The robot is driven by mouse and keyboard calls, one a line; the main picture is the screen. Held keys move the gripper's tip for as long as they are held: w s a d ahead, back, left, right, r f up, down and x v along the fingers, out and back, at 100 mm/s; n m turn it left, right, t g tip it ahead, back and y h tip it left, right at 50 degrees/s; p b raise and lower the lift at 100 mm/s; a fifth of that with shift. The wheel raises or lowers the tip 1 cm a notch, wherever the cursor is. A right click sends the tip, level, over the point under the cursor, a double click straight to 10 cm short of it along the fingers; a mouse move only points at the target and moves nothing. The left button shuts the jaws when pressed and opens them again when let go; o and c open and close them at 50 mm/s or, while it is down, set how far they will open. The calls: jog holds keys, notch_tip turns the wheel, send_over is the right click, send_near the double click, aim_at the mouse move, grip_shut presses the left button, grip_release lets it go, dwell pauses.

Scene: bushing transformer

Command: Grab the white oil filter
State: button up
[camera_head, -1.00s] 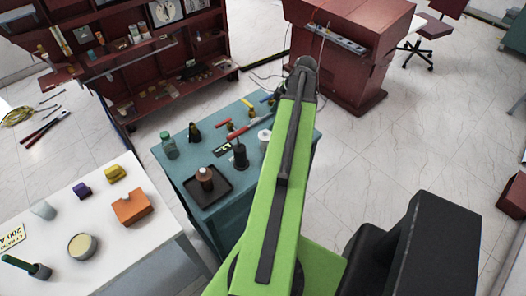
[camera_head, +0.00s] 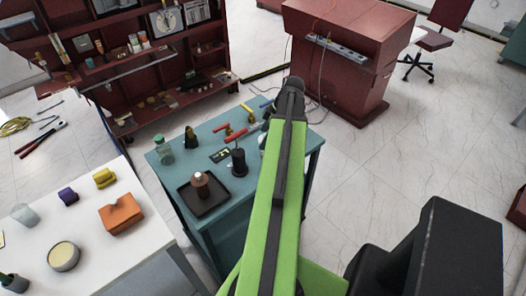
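My green and black arm reaches forward over the right part of the teal table (camera_head: 225,214). Its dark far end hides whatever is below it, and my gripper's fingers do not show. A small whitish thing sits at the arm's left edge on the teal table, now almost wholly covered by the arm. A pale, whitish cylinder (camera_head: 25,215) stands on the white table at the left. I cannot tell for sure which of these is the white oil filter.
The teal table also holds a black tray (camera_head: 213,204) with a brown bushing (camera_head: 200,183), a green jar (camera_head: 164,155) and red-handled valves (camera_head: 222,128). An orange block (camera_head: 121,213) lies on the white table.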

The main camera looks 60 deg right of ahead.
grip_shut()
dwell(0.3)
